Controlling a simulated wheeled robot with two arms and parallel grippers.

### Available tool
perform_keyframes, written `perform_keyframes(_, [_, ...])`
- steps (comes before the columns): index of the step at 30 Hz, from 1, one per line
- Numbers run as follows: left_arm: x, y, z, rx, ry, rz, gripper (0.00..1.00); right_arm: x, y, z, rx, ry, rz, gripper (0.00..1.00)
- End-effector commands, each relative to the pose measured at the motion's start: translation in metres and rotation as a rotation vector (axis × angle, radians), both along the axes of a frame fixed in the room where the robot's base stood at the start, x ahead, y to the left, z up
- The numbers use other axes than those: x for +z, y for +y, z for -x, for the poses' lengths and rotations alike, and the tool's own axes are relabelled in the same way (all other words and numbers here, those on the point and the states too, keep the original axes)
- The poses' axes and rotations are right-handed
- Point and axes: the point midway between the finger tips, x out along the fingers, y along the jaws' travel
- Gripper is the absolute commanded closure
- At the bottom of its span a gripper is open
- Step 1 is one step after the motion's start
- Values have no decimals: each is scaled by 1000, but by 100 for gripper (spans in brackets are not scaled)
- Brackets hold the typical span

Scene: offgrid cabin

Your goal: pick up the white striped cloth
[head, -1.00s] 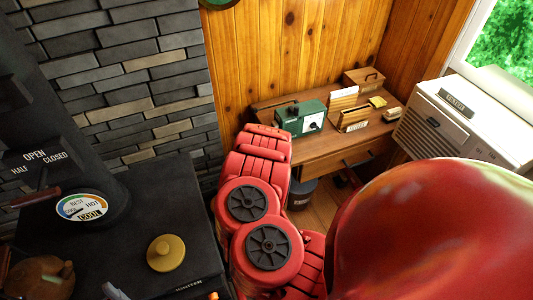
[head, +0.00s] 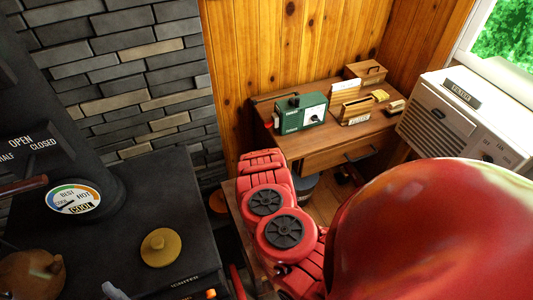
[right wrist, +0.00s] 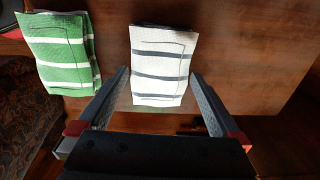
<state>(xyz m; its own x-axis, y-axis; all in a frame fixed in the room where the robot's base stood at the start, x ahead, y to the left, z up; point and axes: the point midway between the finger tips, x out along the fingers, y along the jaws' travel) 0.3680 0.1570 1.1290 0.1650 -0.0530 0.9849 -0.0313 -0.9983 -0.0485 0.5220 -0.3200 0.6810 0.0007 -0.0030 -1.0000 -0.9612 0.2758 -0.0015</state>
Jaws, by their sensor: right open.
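The white striped cloth (right wrist: 160,62), white with dark stripes, lies folded on a brown wooden surface (right wrist: 240,60) at the upper middle of the right wrist view. My right gripper (right wrist: 160,75) is open. Its two fingers point toward the cloth, one on each side of its lower part in the picture. Nothing is held between them. I cannot tell how high the fingertips are above the surface. The cloth does not show in the head view, and my left gripper is in neither view.
A green striped cloth (right wrist: 60,52) lies left of the white one.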

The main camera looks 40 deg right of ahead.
Motion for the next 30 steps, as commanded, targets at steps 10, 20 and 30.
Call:
perform_keyframes(10, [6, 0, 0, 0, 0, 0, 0, -27, 0, 0, 3, -1, -2, 0])
perform_keyframes(20, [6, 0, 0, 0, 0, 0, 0, -28, 1, 0, 2, 0, -4, 13])
perform_keyframes(30, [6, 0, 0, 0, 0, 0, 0, -27, 1, 0, 2, 0, -4, 67])
